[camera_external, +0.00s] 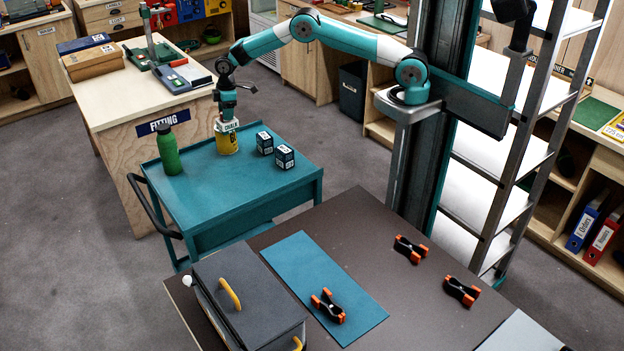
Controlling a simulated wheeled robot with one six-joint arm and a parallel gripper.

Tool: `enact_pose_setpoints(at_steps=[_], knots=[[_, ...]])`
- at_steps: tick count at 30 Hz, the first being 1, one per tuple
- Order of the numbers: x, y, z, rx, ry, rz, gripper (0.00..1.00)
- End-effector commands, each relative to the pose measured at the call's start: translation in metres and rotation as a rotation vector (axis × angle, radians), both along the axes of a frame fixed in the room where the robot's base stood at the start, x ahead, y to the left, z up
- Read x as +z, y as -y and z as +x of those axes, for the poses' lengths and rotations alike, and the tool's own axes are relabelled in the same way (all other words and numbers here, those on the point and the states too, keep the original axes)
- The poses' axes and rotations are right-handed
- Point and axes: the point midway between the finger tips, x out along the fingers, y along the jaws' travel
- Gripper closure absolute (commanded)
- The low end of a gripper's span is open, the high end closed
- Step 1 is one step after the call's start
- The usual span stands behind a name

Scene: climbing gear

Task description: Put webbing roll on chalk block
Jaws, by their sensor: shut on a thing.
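Nothing lies on either box.
A green bottle (168,150) stands upright left of the roll. The cart top (225,190) is bare toward the camera. A wooden bench (115,103) with boxes is behind left. The dark front table (400,310) holds a grey toolbox (245,290) and several orange-tipped clamps.

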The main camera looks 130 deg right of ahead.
Motion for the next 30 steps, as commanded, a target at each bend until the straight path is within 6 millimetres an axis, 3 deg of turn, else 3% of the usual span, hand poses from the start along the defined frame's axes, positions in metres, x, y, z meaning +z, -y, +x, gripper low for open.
enact_pose_setpoints(at_steps=[6,7,10,22,30], knots=[[-0.005,0.0,0.0,0.0,0.0,0.0,0.73],[-0.004,0.0,0.0,0.0,0.0,0.0,0.45],[-0.003,0.0,0.0,0.0,0.0,0.0,0.24],[0.007,0.0,0.0,-0.001,0.003,-0.002,0.24],[0.062,-0.001,-0.007,0.0,0.004,-0.004,0.24]])
